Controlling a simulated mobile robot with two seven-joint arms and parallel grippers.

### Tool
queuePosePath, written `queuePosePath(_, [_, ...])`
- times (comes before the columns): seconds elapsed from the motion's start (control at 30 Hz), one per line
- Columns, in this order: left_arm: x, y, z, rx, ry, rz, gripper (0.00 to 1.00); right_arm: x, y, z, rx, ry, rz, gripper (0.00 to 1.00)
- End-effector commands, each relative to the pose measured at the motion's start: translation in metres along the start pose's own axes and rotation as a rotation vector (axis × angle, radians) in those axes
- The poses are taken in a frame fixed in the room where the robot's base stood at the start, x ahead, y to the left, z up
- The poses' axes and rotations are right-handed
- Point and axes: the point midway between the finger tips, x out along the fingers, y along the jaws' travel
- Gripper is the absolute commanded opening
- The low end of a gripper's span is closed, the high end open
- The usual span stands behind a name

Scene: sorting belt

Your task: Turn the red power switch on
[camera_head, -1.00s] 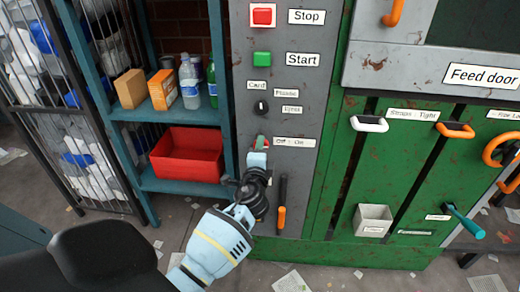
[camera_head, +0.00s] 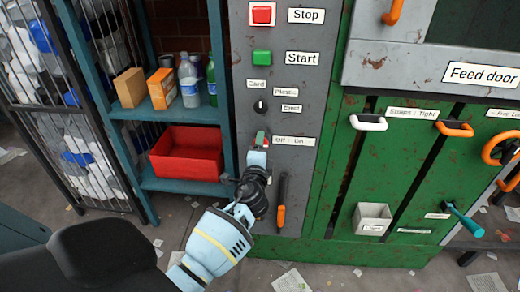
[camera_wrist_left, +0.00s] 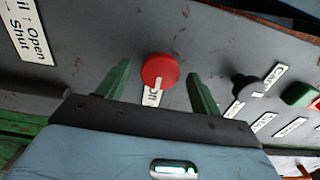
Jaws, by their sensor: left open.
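The red power switch (camera_wrist_left: 159,71) is a round red knob on the grey control panel (camera_head: 290,95). In the left wrist view it sits between the two green fingers of my left gripper (camera_wrist_left: 159,69), which is open with a gap on each side. A white label reading "Off" (camera_wrist_left: 152,97) shows just below the knob, partly hidden by it. My right gripper is not in view.
Above the switch are a black selector knob (camera_head: 260,107), a green Start button (camera_head: 262,57) and a red Stop button (camera_head: 262,14). An orange-handled lever (camera_head: 281,217) hangs below right. A shelf with a red bin (camera_head: 187,155) stands to the left.

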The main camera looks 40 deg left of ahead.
Motion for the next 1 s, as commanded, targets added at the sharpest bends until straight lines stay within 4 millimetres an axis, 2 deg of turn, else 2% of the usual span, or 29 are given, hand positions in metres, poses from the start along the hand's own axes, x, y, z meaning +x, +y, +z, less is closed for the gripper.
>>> queuePosePath(0.17, [-0.014,0.001,-0.001,-0.001,0.002,0.001,0.65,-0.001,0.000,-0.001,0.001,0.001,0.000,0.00])
queuePosePath(0.4, [-0.052,0.001,0.000,-0.001,0.002,0.002,0.65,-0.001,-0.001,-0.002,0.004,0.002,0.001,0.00])
queuePosePath(0.6, [-0.073,0.001,0.000,0.001,0.000,0.001,0.65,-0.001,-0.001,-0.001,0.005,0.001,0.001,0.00])
queuePosePath(1.0, [-0.078,0.000,0.000,0.001,0.000,0.001,0.65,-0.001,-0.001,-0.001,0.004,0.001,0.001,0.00])
